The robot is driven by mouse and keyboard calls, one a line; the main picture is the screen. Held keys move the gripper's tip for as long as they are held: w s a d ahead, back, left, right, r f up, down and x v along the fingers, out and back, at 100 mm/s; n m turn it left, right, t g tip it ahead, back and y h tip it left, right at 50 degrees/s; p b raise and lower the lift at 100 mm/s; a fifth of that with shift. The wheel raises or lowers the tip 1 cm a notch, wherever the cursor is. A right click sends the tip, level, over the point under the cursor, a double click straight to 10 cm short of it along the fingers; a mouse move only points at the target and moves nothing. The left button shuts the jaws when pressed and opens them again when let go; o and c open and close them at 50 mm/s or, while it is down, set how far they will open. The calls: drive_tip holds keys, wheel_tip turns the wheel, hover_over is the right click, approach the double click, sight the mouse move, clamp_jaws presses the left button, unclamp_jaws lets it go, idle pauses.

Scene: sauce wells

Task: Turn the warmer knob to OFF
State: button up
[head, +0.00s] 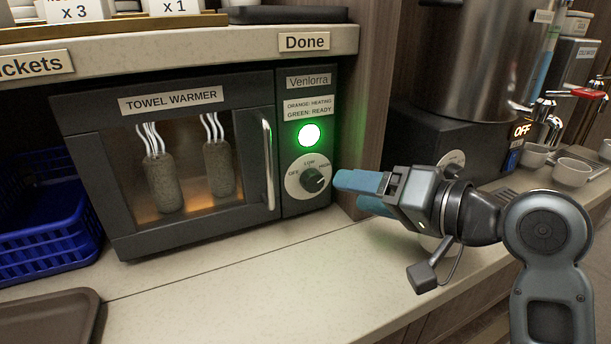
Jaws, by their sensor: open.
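The towel warmer (110,185) is a dark box on the counter, with its glass door closed and two rolled towels (163,184) inside under a warm glow. Its black knob (312,180) is on the right panel, on a dial marked OFF, LOW and HIGH. The knob's pointer is turned to the right, toward HIGH. The round lamp (309,135) above it glows green. My gripper (352,193) has blue fingers and is open and empty. Its fingertips are just right of the knob, apart from it in the picture; the depth gap is hard to tell.
A blue basket (45,225) stands left of the warmer, and a brown tray (50,318) lies at front left. A large metal urn (470,60) with an OFF display and white cups (572,172) are at right. The counter before the warmer (250,270) is clear.

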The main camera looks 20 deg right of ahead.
sight(316, 184)
drive_tip(key=x, duration=0.7)
drive_tip(key=shift+w+a, duration=0.15)
drive_tip(key=shift+w, duration=0.15)
drive_tip(key=c, duration=1)
